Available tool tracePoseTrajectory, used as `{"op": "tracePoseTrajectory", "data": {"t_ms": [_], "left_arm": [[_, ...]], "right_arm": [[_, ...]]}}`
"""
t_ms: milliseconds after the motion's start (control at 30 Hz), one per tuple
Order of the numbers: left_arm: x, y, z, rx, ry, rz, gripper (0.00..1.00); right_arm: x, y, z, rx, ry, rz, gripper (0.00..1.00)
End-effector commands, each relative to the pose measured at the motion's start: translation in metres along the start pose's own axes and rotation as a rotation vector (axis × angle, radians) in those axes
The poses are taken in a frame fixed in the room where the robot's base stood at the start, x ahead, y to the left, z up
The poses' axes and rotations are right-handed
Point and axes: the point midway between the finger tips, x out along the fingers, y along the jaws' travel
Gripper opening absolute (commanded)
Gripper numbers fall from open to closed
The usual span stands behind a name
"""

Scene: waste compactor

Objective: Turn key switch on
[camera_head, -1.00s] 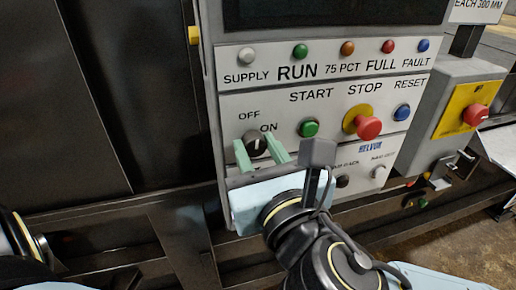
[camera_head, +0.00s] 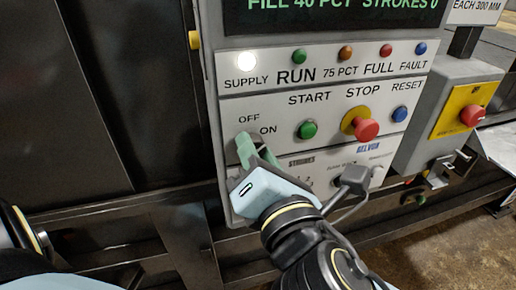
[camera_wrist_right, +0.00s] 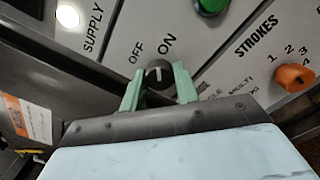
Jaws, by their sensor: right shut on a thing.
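The key switch (camera_wrist_right: 158,73) is a round black knob with a pale pointer line, below the OFF and ON labels in the right wrist view. Its pointer faces up in that view, toward the labels. My right gripper (camera_wrist_right: 158,88) has its two green fingers on either side of the knob, shut on it. In the head view my right gripper (camera_head: 252,148) is tilted and hides the knob. The SUPPLY lamp (camera_head: 247,61) glows white. The display (camera_head: 330,12) shows green text with FILL 40 PCT and STROKES 0. My left gripper is out of view.
The green START button (camera_head: 307,130) and the red STOP button (camera_head: 365,129) on its yellow collar are right of the switch. A blue RESET button (camera_head: 400,114) is beyond. An orange knob (camera_wrist_right: 295,77) sits under STROKES. A yellow box with a red button (camera_head: 472,115) stands at right.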

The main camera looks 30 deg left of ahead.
Motion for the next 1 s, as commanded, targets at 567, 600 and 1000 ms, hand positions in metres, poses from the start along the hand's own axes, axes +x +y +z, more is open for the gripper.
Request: {"op": "tracePoseTrajectory", "data": {"t_ms": [567,600,1000], "left_arm": [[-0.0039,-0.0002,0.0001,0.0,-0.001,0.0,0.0],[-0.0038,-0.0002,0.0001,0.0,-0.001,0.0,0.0],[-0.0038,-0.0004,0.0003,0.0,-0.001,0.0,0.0]], "right_arm": [[0.0,-0.0002,-0.0014,0.132,0.0,-0.001,0.08],[-0.0001,-0.0002,-0.0015,0.132,0.0,-0.001,0.08],[0.0,-0.0002,-0.0011,0.13,-0.001,-0.001,0.52]]}}
